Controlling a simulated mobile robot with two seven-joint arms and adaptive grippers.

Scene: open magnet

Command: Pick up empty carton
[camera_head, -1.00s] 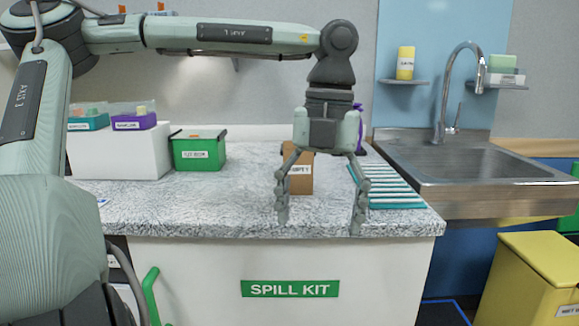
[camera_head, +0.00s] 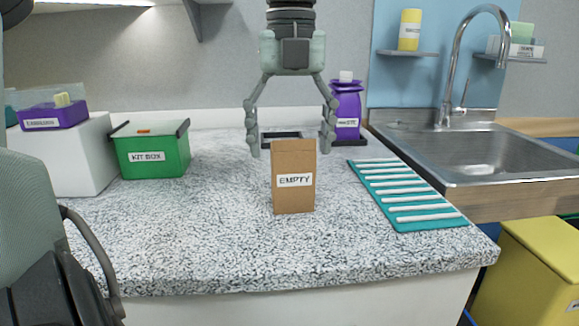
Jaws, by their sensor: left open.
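The empty carton (camera_head: 294,198) is a brown upright box with a white label reading "EMPTY". It stands on the speckled counter (camera_head: 190,245) near the middle of the head view. My left gripper (camera_head: 291,150) hangs down from the top of the view, above and seemingly behind the carton. Its two fingers are spread wide, one on each side of the carton's top in the picture, and nothing is between them that I can see held. The exact depth gap to the carton is hard to tell. My right gripper is out of view.
A green kit box (camera_head: 152,157) and a purple box (camera_head: 54,115) on a white block stand left. A purple bottle (camera_head: 347,112) is behind right. A teal striped mat (camera_head: 408,196) lies right, before the sink (camera_head: 480,152). The counter's front is clear.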

